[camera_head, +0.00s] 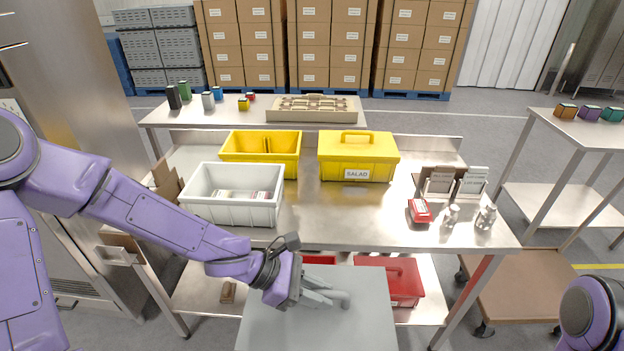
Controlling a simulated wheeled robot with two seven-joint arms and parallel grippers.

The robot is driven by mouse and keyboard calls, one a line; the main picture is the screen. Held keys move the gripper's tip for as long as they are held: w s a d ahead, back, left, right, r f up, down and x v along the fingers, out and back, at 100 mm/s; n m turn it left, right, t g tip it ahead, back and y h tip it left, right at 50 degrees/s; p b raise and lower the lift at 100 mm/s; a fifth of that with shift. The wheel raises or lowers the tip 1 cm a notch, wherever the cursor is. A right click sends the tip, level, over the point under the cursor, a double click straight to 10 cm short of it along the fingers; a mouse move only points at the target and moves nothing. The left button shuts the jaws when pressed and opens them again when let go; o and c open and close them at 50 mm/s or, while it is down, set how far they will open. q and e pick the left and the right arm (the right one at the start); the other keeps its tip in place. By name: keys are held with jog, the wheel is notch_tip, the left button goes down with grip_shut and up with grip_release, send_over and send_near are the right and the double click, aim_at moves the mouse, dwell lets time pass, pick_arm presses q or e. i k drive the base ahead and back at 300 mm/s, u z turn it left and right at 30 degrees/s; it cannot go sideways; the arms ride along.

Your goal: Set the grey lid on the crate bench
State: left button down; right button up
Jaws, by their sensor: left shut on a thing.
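The grey lid (365,325) is a flat grey panel at the bottom middle, in front of the steel bench, and its near edge is cut off by the picture. My left gripper (325,297) is over it, shut on its small grey handle, which the fingers partly hide. I cannot tell whether the lid rests on anything below. The steel crate bench (335,215) bears an open white crate (232,210), an open yellow crate (260,155) and a yellow box with a handled lid marked SALAD (357,157). Only part of my right arm shows at bottom right; its gripper is out of view.
A red lidded box (400,282) sits on the lower shelf behind the lid. A small red item (420,211), shakers (486,217) and card holders (455,182) stand at the bench's right. The bench's front middle is clear. A brown cart (525,290) stands right.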

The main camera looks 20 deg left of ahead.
aim_at(357, 212)
jog(key=i, duration=1.4)
